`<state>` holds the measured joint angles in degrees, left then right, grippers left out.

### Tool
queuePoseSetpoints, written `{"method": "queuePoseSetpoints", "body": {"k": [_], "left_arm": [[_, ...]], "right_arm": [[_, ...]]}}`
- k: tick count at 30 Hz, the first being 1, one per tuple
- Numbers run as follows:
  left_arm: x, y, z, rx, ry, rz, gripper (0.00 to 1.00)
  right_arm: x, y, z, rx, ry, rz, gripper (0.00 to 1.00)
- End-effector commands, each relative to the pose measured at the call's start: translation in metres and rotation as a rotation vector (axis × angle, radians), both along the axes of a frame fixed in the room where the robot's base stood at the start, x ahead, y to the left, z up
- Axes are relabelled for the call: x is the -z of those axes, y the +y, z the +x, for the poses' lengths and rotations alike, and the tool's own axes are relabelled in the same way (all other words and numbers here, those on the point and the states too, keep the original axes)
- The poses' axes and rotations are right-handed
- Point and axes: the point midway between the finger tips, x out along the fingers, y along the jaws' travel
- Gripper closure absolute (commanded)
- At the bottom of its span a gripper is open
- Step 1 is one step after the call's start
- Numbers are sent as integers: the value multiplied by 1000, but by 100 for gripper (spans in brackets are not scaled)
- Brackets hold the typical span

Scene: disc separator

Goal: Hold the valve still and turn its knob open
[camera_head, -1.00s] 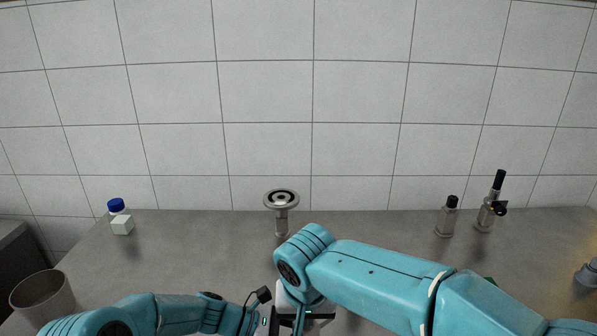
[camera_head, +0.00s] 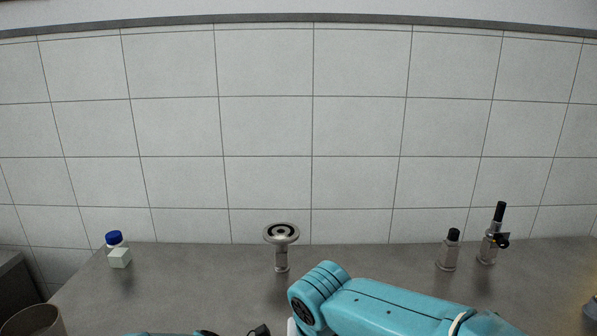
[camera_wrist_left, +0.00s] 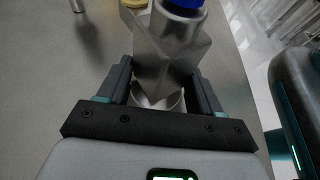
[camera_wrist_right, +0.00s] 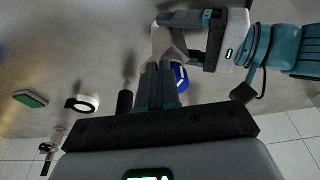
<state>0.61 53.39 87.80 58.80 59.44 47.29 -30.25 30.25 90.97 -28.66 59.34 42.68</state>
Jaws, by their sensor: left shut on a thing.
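The valve (camera_wrist_left: 165,60) is a grey metal block with a blue knob (camera_wrist_left: 184,5) at its far end. My left gripper (camera_wrist_left: 160,78) is shut on the valve body, with one finger on each side. In the right wrist view, the valve (camera_wrist_right: 165,44) is in my left gripper (camera_wrist_right: 190,38), and the blue knob (camera_wrist_right: 182,77) shows partly behind my right fingers. My right gripper (camera_wrist_right: 160,75) has its fingers close together, near the knob; I cannot tell whether they touch it. In the head view, valve and both gripper tips are out of sight below the frame.
A metal stand with a ring top (camera_head: 281,235) is at the back of the grey table (camera_head: 200,285).

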Motion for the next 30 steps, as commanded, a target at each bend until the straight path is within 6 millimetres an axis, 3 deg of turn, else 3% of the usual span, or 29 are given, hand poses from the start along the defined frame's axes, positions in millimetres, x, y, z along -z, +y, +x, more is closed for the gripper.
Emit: {"method": "queuePoseSetpoints", "body": {"k": [11, 24, 30], "left_arm": [[3, 0, -2, 6, 2, 5, 90], [4, 0, -2, 4, 5, 5, 90], [4, 0, -2, 3, 5, 5, 90]], "right_arm": [[-2, -3, -6, 2, -6, 1, 100], [-54, -2, -6, 1, -5, 2, 100], [-61, -3, -7, 0, -2, 1, 100]]}}
